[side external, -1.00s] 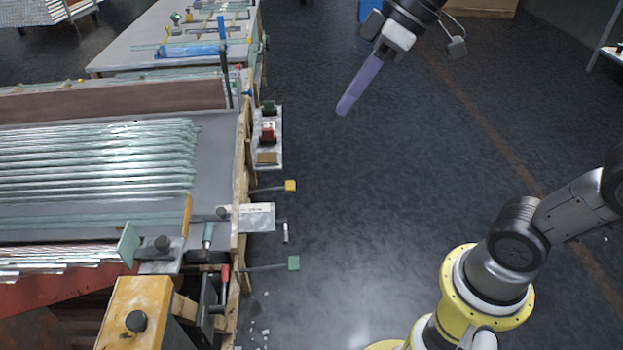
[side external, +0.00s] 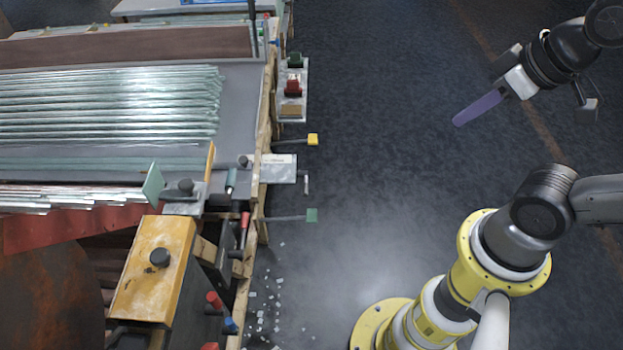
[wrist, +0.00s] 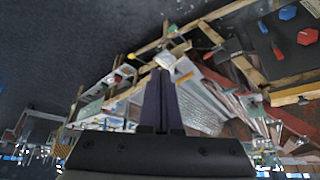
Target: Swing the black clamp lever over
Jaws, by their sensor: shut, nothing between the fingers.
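My gripper (side external: 459,122) has long purple fingers, shut with nothing between them. It hangs over open dark floor, well to the right of the bench and touching nothing. In the wrist view its fingertips (wrist: 161,74) point toward the bench, which looks tilted there. A slim black lever (side external: 252,28) stands upright at the bench's right edge near the top of the side view. Black parts also sit beside the red-handled lever (side external: 245,222) lower on that edge. I cannot tell for certain which black part is the clamp lever.
Glass tubes (side external: 110,105) lie in rows on the bench. A yellow tab (side external: 313,139), a green tab (side external: 312,215) and a pale plate (side external: 279,168) stick out from its edge. A yellow block (side external: 153,270) stands at the front. The floor (side external: 390,190) between bench and arm is clear.

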